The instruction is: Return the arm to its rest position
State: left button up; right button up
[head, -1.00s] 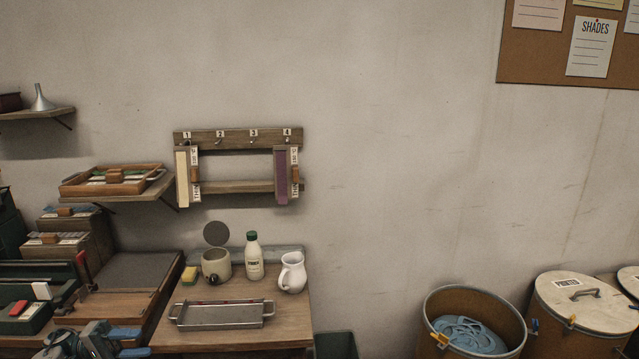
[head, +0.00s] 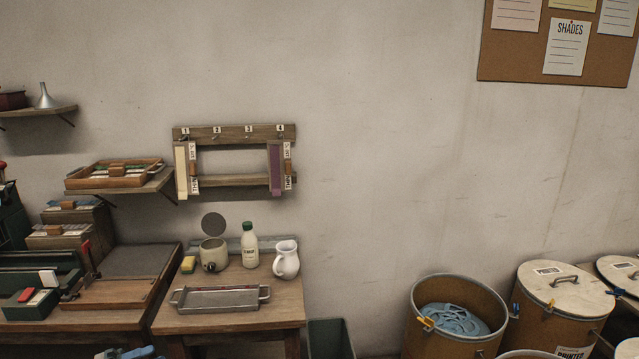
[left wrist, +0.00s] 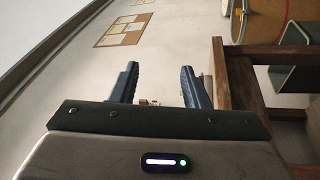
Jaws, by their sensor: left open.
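My left gripper (left wrist: 158,84) is open in the left wrist view, its two blue fingers apart with nothing held between them. In the head view only a small blue part of my left gripper (head: 125,353) shows at the bottom edge, in front of the work table, and most of the arm is out of the picture. My right gripper is in neither view.
A table (head: 285,310) holds a metal tray (head: 220,298), a mug (head: 213,254), a bottle (head: 250,246) and a white jug (head: 286,262). A green bin (head: 330,340) and drums (head: 455,325) stand to the right.

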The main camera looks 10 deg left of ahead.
pick_arm(q)
notch_tip(320, 180, down, 19)
jog(key=s+d+n+t+y, duration=0.1)
jog(key=d+n+t+y, duration=0.15)
jog(key=t+y, duration=0.6)
jog(key=s+d+f+g+y, duration=0.1)
jog(key=s+f+g+y, duration=0.6)
jog(key=f, duration=0.9)
jog(key=s+d+f+m+g+y, duration=0.1)
jog(key=s+d+f+g+y, duration=0.15)
jog(key=s+f, duration=0.45)
jog(key=s+d+f+m+g+y, duration=0.1)
jog(key=s+d+f, duration=0.3)
jog(key=s, duration=0.5)
jog(key=s+d+f+m+g, duration=0.1)
jog(key=s+d+f+g, duration=0.1)
jog(key=s, duration=0.5)
jog(key=s+d+f+m+g, duration=0.2)
jog(key=s+d+f+g, duration=0.1)
jog(key=s, duration=0.5)
jog(key=s+d+f+m+g, duration=0.1)
jog(key=s+d+f+g, duration=0.1)
jog(key=s+d+f, duration=0.2)
jog(key=s+d, duration=0.1)
jog(key=s, duration=0.2)
jog(key=shift+s+h, duration=0.15)
jog(key=shift+h, duration=0.15)
jog(key=shift+m, duration=0.25)
